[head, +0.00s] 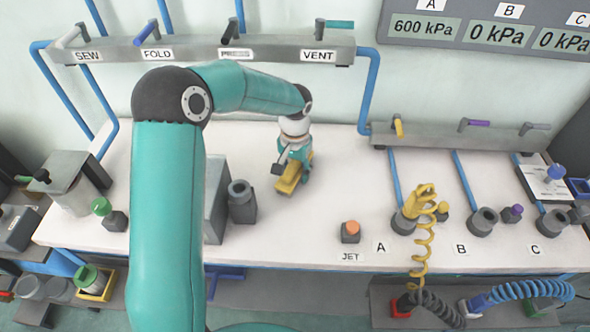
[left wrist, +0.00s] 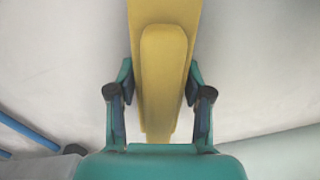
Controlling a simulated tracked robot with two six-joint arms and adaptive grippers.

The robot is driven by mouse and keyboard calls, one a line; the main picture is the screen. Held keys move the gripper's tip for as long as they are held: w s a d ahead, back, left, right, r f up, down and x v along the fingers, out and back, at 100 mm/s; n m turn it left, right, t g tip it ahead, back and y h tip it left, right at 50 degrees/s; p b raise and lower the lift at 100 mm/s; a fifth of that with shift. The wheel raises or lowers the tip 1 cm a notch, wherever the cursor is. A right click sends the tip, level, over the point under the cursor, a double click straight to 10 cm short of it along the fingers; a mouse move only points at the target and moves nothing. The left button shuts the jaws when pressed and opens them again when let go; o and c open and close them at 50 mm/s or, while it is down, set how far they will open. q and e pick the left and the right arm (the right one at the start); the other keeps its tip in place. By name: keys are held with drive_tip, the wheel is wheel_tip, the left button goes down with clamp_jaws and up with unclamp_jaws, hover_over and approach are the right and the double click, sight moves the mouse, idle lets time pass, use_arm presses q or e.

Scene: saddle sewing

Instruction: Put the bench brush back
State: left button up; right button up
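The bench brush (head: 286,187) is a yellow, long, narrow piece at the middle of the white bench (head: 330,190). In the left wrist view the brush (left wrist: 163,70) runs lengthwise between the fingers, with a raised block along it. My left gripper (head: 293,168) reaches down over the brush from above. In the left wrist view its fingertips (left wrist: 160,85) lie against both sides of the brush, and it looks shut on it. Whether the brush touches the bench is unclear. My right gripper is not in view.
A grey block and a dark cylinder (head: 242,203) stand left of the brush. The orange JET button (head: 350,229) is to its right. Several grey sockets and a coiled yellow hose (head: 424,232) line the right side. My left arm hides part of the left bench.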

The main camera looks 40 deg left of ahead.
use_arm(q)
drive_tip(key=shift+o, duration=1.1)
drive_tip(key=shift+r, duration=0.1)
wheel_tip(320, 180, up, 12)
drive_tip(key=shift+r, duration=0.1)
